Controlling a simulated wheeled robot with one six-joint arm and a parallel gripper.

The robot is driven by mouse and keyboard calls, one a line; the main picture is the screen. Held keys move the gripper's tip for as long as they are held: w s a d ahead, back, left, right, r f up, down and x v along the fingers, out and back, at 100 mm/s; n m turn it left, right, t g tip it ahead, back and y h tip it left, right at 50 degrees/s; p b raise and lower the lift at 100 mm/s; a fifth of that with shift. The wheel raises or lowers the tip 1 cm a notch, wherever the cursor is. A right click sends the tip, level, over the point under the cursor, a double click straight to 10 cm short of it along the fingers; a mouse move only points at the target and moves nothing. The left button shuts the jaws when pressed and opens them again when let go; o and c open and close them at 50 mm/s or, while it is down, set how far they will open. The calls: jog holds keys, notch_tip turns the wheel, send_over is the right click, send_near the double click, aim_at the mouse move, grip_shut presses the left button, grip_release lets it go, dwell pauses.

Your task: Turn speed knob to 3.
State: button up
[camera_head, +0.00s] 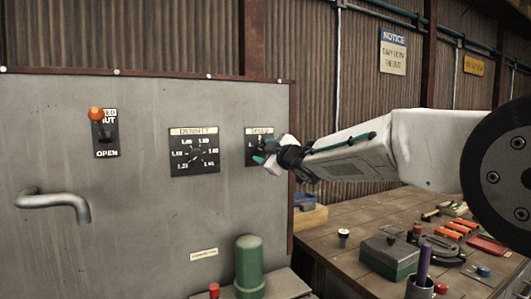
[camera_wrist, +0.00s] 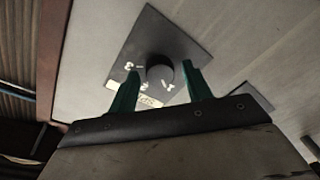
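The speed knob (camera_wrist: 160,72) is a round dark knob on a dark plate (camera_wrist: 190,45) with white numbers, fixed to the grey panel. In the head view the speed plate (camera_head: 252,150) is partly hidden behind my gripper (camera_head: 268,158). In the wrist view my gripper (camera_wrist: 158,90) has its two green fingers apart, one on each side of the knob. I cannot tell whether the fingers touch it. The knob's pointer is not clear, so its setting cannot be read.
A density dial (camera_head: 194,151) is left of the speed plate. A green cylinder (camera_head: 249,266) stands below. A cluttered wooden table (camera_head: 345,222) lies to the right.

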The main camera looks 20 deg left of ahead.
jog(key=c, duration=0.7)
jog(key=shift+m, duration=0.3)
jog(key=m, duration=0.5)
jog(key=shift+f, duration=0.15)
jog(key=m+t, duration=0.1)
jog(key=m, duration=1.1)
jog(key=shift+s+f+m, duration=0.1)
jog(key=shift+m, duration=0.3)
jog(key=m+t, duration=0.1)
jog(key=m, duration=0.5)
jog(key=shift+a+m+h, duration=0.1)
jog(key=shift+m+h, duration=0.3)
